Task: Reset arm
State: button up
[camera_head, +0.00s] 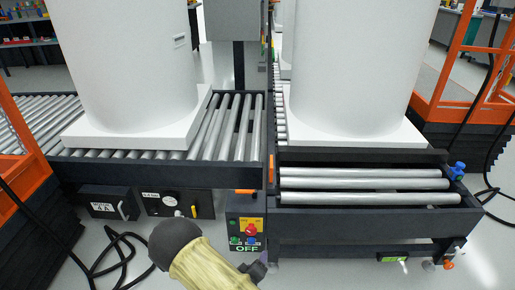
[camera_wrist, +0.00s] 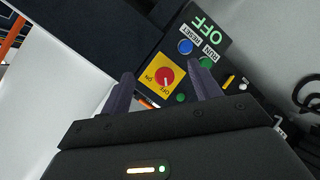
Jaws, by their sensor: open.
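My gripper (camera_wrist: 165,88) is open in the wrist view, with its two dark fingers spread and nothing between them. Ahead of it is a control box (camera_head: 245,222) with a red knob on a yellow plate (camera_wrist: 164,76), a blue button (camera_wrist: 185,46) and a green button (camera_wrist: 206,63). The box reads OFF, RUN and RESET. In the head view my arm comes up from the bottom, and the gripper end (camera_head: 262,264) is just below and right of the box, mostly hidden by the arm. I cannot tell whether the fingers touch the box.
Two large white tanks (camera_head: 125,60) (camera_head: 355,60) stand on white bases on roller conveyors (camera_head: 232,125) (camera_head: 365,185). Orange-framed lifts stand on both sides. Black cables (camera_head: 118,255) lie on the floor at left. A small panel with a yellow lever (camera_head: 194,211) is left of the control box.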

jog(key=s+d+r+m+g+y, duration=0.1)
jog(key=d+r+m+g+y, duration=0.2)
jog(key=r, duration=0.5)
jog(key=s+d+r+m+g, duration=0.1)
jog(key=d+r+m+g, duration=0.25)
jog(key=r, duration=0.45)
jog(key=s+d+r+m+g+p, duration=0.2)
jog(key=s+d+r+g, duration=0.1)
jog(key=s+d+r, duration=0.9)
notch_tip(320, 180, up, 38)
jog(key=w+a+p, duration=0.1)
jog(key=a+p, duration=0.1)
jog(key=p, duration=3.5)
jog(key=shift+a+f, duration=0.2)
jog(key=shift+a, duration=0.05)
jog(key=shift+n, duration=0.25)
